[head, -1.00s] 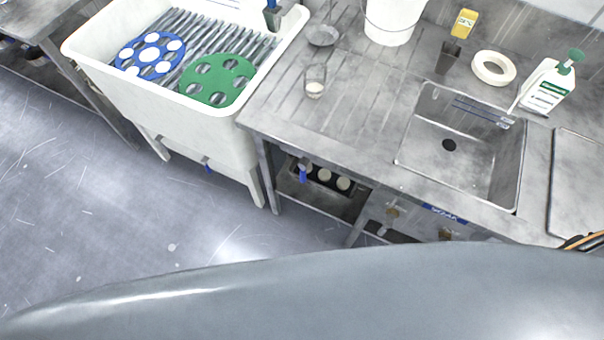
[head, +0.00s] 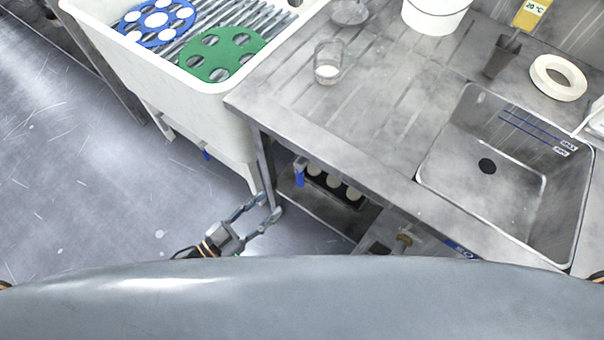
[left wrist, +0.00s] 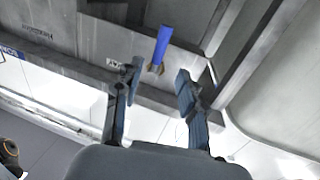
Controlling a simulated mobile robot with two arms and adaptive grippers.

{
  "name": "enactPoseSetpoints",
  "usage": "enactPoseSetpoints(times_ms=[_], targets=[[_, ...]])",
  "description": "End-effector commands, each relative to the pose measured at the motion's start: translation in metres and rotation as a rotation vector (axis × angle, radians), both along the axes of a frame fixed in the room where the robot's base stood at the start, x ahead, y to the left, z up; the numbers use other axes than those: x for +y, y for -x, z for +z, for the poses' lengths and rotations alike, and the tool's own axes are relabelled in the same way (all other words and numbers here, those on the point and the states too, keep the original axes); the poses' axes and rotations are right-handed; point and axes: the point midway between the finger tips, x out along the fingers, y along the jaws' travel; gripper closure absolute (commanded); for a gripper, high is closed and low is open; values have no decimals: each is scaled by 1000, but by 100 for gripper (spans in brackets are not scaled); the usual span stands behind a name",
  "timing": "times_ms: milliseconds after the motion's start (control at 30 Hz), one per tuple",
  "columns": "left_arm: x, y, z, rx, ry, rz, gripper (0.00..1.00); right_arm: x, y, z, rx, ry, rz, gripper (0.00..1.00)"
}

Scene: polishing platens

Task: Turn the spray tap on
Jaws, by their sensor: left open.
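A blue tap lever (head: 299,172) hangs under the front edge of the steel counter, right of its corner leg. In the left wrist view a blue lever (left wrist: 162,45) with a brass-coloured end shows just beyond the fingertips, roughly in line with the gap. I take it for the same lever; no readable spray label confirms it. My left gripper (head: 270,204) is open and empty, low beside the counter leg, left of and below the lever. Its two spread fingers (left wrist: 157,78) also show in the left wrist view, apart from the lever. My right gripper is out of view.
A white tub (head: 185,95) with blue and green discs stands left of the counter (head: 385,110). Another blue lever (head: 206,154) is under the tub. A sink (head: 500,200), beaker (head: 328,62) and bucket (head: 436,15) are above. The floor at left is clear.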

Motion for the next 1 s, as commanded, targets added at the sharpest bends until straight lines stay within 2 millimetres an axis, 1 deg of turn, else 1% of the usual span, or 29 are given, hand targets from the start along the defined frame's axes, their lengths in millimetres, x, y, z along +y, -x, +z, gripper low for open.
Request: enactPoseSetpoints(times_ms=[33, 167, 300, 500, 700, 967, 1000], targets=[[-8, -9, 3, -5, 4, 1, 60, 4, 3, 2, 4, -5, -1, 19], [-29, -28, 3, -3, 2, 2, 60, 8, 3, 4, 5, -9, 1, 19], [-51, -49, 2, -3, 2, 3, 60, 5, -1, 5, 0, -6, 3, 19], [-73, -70, 1, -1, 0, 3, 60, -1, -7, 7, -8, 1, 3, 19], [-83, -78, 0, 0, 0, 2, 60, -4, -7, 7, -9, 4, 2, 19], [-84, -79, 0, 1, -2, 2, 60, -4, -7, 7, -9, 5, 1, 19], [-84, -79, 0, 1, -2, 2, 64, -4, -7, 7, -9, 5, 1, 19]])
